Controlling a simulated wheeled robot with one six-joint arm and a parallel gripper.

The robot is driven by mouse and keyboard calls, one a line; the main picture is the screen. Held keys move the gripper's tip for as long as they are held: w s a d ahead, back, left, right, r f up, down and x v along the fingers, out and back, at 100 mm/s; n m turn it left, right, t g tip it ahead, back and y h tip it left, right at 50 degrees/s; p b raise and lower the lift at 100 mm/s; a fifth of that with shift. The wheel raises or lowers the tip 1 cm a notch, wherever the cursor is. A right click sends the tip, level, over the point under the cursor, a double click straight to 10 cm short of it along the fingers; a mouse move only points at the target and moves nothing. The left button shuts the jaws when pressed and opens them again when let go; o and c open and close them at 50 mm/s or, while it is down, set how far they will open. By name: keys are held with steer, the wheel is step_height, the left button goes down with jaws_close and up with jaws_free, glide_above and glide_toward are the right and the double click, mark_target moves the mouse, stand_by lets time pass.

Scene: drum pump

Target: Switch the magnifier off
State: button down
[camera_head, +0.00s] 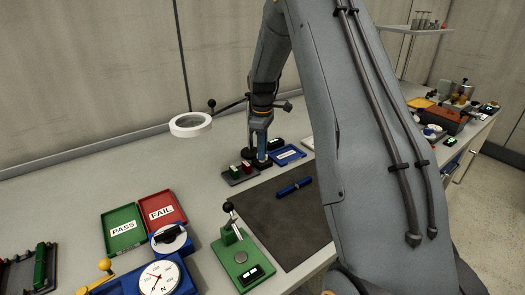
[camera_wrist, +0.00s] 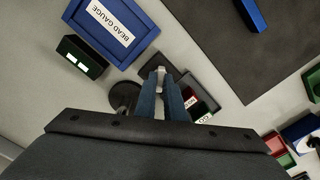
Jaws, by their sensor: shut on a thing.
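The magnifier has a white ring head (camera_head: 190,124) that hangs over the table at left of my arm in the head view. Its dark arm runs right from the ring and passes behind my wrist. A round black base (camera_wrist: 125,97) shows beside my fingers in the wrist view. My gripper (camera_head: 259,150) points down over the back of the table. In the wrist view, my gripper (camera_wrist: 165,88) is shut on a small light grey part (camera_wrist: 160,75) between its fingertips. Whether this part is the magnifier's switch, I cannot tell.
A small dark tray with red and green pieces (camera_head: 240,171) stands close to my fingers. A dark mat (camera_head: 270,222) with a blue stick (camera_head: 294,187) lies in front.

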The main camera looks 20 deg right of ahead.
steer(key=shift+w+r+n, duration=0.1)
steer(key=shift+n, duration=0.6)
steer(key=c, duration=1.8)
jaws_free()
steer(key=shift+c, duration=0.2)
steer(key=shift+r+b, duration=1)
steer(key=shift+r, duration=2.85)
steer(key=s+a+f+m, duration=0.1)
steer(key=s+a+m, duration=0.2)
steer(key=s, duration=0.7)
steer(key=s+a+f+m, duration=0.2)
steer(key=s+a+m, duration=0.2)
steer(key=s, duration=0.6)
steer(key=s+a+f+m+t, duration=0.1)
steer(key=s+a+m, duration=0.3)
steer(key=s, duration=0.6)
steer(key=shift+s+a+f, duration=0.1)
steer(key=shift+a+f, duration=0.1)
steer(key=shift+a, duration=0.4)
steer(key=shift+s+a+f, duration=0.1)
steer(key=shift+a+f, duration=0.05)
steer(key=shift+a, duration=0.45)
